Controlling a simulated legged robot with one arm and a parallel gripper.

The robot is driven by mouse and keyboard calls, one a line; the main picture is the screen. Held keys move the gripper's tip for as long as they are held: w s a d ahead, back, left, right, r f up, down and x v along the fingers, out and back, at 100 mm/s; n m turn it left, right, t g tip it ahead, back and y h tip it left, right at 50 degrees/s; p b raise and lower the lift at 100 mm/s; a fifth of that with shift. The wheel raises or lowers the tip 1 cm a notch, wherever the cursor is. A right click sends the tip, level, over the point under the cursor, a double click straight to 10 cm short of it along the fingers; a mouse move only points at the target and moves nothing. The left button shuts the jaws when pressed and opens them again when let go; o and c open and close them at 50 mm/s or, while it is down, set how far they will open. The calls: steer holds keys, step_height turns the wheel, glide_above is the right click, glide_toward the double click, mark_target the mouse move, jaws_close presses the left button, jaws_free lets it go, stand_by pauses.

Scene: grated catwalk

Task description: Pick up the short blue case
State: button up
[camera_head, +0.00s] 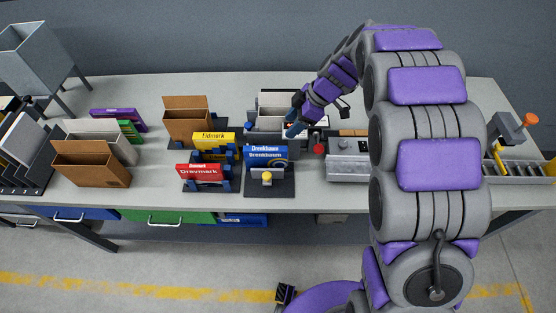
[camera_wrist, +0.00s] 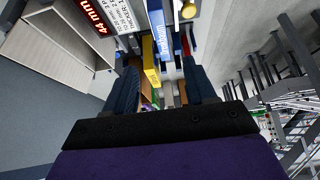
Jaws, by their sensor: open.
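Blue labelled faces reading "Drenkbaum" (camera_head: 265,158) stand one behind the other in a dark holder on the bench, right of the yellow and red cases. I cannot tell surely which is the short one. A blue case with white lettering also shows in the wrist view (camera_wrist: 186,38), ahead of and between the fingers. My gripper (camera_head: 292,128) hangs above and behind the blue cases, slightly to their right. In the wrist view its two dark fingers (camera_wrist: 165,88) are apart, with nothing held between them.
A yellow case (camera_head: 214,140) and a red case (camera_head: 198,172) stand left of the blue ones. Brown boxes (camera_head: 92,164) and a purple case (camera_head: 118,117) are further left. A grey metal fixture (camera_head: 348,168) stands to the right.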

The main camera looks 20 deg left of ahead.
glide_toward(267, 148)
steer(key=shift+a+f, duration=0.75)
steer(key=shift+a, duration=0.2)
steer(key=f, duration=0.1)
steer(key=a+f, duration=0.1)
steer(key=f, duration=0.1)
steer(key=shift+s+f+b, duration=0.25)
steer(key=shift+f+b, duration=0.05)
steer(key=shift+b, duration=0.1)
steer(key=shift+s+d+f, duration=0.1)
steer(key=shift+d+f, duration=0.2)
steer(key=shift+f, duration=0.2)
steer(key=a+f, duration=0.4)
steer(key=f, duration=0.1)
steer(key=shift+s+a+b, duration=0.3)
steer(key=shift+s+a, duration=0.1)
steer(key=shift+d+r, duration=0.2)
steer(key=shift+d, duration=0.6)
steer(key=shift+a+f, duration=0.3)
steer(key=shift+a, duration=0.45)
steer(key=shift+d+r+b, duration=0.1)
steer(key=shift+d+b, duration=0.4)
steer(key=shift+d, duration=0.15)
steer(key=shift+a, duration=0.1)
steer(key=shift+a, duration=0.1)
